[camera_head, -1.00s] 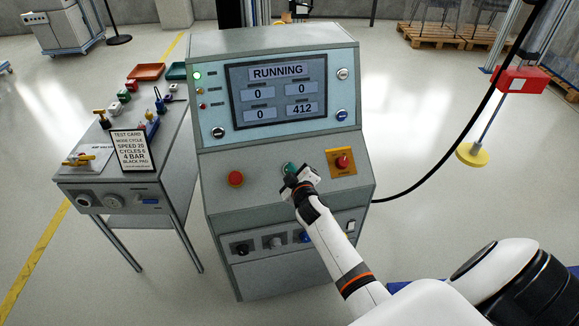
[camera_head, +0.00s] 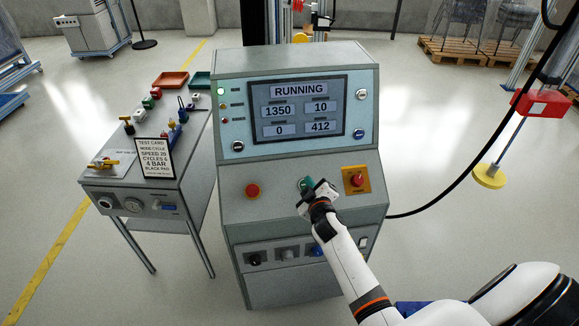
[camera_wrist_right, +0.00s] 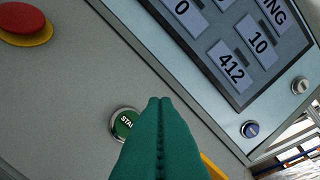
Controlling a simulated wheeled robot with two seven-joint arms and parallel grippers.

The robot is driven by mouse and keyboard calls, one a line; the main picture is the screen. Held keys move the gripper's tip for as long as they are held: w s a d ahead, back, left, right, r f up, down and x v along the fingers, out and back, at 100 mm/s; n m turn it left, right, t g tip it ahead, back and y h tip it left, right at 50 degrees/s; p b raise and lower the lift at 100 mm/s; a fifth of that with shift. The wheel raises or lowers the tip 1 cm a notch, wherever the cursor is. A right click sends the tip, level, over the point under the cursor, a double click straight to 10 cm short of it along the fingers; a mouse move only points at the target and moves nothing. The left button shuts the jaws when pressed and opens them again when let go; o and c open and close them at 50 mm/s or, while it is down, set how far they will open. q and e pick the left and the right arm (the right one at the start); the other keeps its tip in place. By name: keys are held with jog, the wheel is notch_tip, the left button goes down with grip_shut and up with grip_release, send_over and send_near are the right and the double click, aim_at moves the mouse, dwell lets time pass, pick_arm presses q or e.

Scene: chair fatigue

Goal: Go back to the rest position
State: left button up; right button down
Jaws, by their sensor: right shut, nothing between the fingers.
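My right gripper (camera_head: 323,190) is over the sloped panel of the grey control console (camera_head: 285,205), just right of the green start button (camera_head: 305,184). Its fingers are shut and empty. In the right wrist view the closed green fingertips (camera_wrist_right: 160,105) lie beside the start button (camera_wrist_right: 124,124) and partly cover it. I cannot tell whether they touch the panel. The console screen (camera_head: 298,107) reads RUNNING, with 1350, 10, 0 and 412. My left gripper is not in view.
A red button (camera_head: 253,191) is left of the start button. A red emergency stop (camera_head: 357,180) on a yellow plate is close right of my gripper. A side table (camera_head: 150,195) with a test card stands left. A black cable (camera_head: 450,188) curves at right.

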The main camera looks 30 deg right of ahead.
jog(key=s+a+m+g+y, duration=0.15)
jog(key=s+a+g, duration=0.3)
jog(key=s, duration=0.65)
jog(key=s+a+m+g+y, duration=0.1)
jog(key=s+a+g+y, duration=0.15)
jog(key=s+a, duration=0.6)
jog(key=s+a+m+g+y, duration=0.1)
jog(key=s+a+g, duration=0.25)
jog(key=s, duration=1.05)
notch_tip(320, 180, down, 28)
jog(key=g+b, duration=0.2)
jog(key=s+d+f+g+b, duration=0.1)
jog(key=s+d+f, duration=0.2)
jog(key=s+f, duration=1.4)
jog(key=shift+s+f, duration=0.2)
jog(key=shift+f, duration=0.05)
